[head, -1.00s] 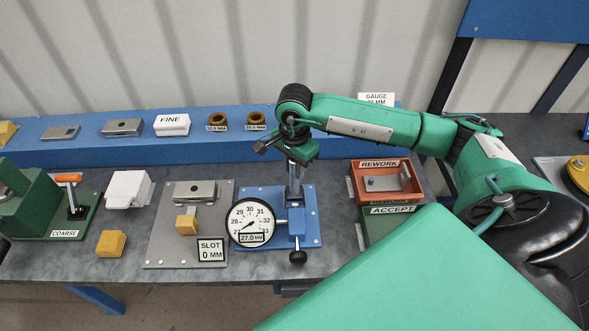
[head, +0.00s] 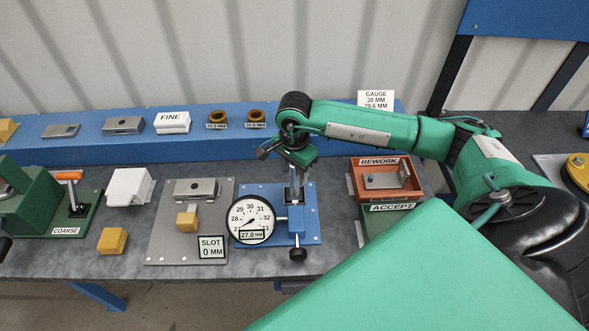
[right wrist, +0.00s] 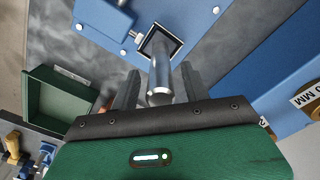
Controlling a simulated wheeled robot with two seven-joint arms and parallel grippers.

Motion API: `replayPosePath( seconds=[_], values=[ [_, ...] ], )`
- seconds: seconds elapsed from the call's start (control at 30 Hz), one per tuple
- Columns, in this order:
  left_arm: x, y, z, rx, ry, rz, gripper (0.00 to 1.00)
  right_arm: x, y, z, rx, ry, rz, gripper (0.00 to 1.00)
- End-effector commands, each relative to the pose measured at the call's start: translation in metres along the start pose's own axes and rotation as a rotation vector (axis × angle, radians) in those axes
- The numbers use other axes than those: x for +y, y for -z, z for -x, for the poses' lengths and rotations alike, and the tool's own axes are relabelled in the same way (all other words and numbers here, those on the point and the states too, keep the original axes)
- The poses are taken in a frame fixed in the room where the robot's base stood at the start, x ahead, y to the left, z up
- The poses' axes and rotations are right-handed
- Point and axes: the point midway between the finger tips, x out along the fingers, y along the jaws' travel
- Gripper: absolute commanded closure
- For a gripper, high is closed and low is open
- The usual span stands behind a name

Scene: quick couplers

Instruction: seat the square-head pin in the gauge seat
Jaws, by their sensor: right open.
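The metal pin (right wrist: 160,78) stands on the blue gauge (head: 310,225) in the right wrist view, its far end inside the dark-edged square gauge seat (right wrist: 160,45). Its near end is round; the far end is partly hidden, so I cannot tell how deep it sits. My right gripper (right wrist: 160,92) is open, with a finger on each side of the pin and gaps showing. In the head view the right gripper (head: 297,168) is above the gauge, largely covering the pin. The gauge dial (head: 251,219) reads 27.0 mm.
Right of the gauge, an orange REWORK tray (head: 405,195) sits above a green ACCEPT bin (head: 392,222). A grey SLOT plate (head: 160,235) lies left of it. A blue shelf (head: 70,148) behind holds a FINE block and two rings.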

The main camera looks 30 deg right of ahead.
Motion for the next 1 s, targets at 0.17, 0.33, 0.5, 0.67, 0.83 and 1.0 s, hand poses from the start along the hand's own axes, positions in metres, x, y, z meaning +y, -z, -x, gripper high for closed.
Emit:
replayPosePath(
  seconds=[0.17, 0.33, 0.5, 0.67, 0.83, 1.0],
  values=[
    [0.000, 0.000, -0.003, 0.000, 0.000, 0.000, 0.64, -0.002, 0.000, 0.015, 0.000, 0.006, 0.000, 0.53],
    [0.000, -0.001, -0.014, 0.000, 0.000, 0.001, 0.64, -0.002, 0.000, 0.051, 0.000, 0.006, 0.001, 0.53],
    [0.000, -0.002, -0.023, 0.000, 0.000, 0.001, 0.64, -0.001, 0.000, 0.086, 0.001, 0.006, 0.001, 0.53],
    [0.000, -0.003, -0.027, 0.000, 0.000, 0.001, 0.64, -0.001, 0.000, 0.109, 0.000, 0.003, -0.001, 0.53],
    [0.000, -0.003, -0.028, 0.000, 0.000, 0.001, 0.64, 0.000, 0.000, 0.120, 0.000, 0.000, 0.001, 0.53],
    [0.000, -0.003, -0.028, 0.000, 0.000, 0.001, 0.64, 0.000, 0.000, 0.122, 0.000, -0.001, 0.001, 0.53]
  ],
)
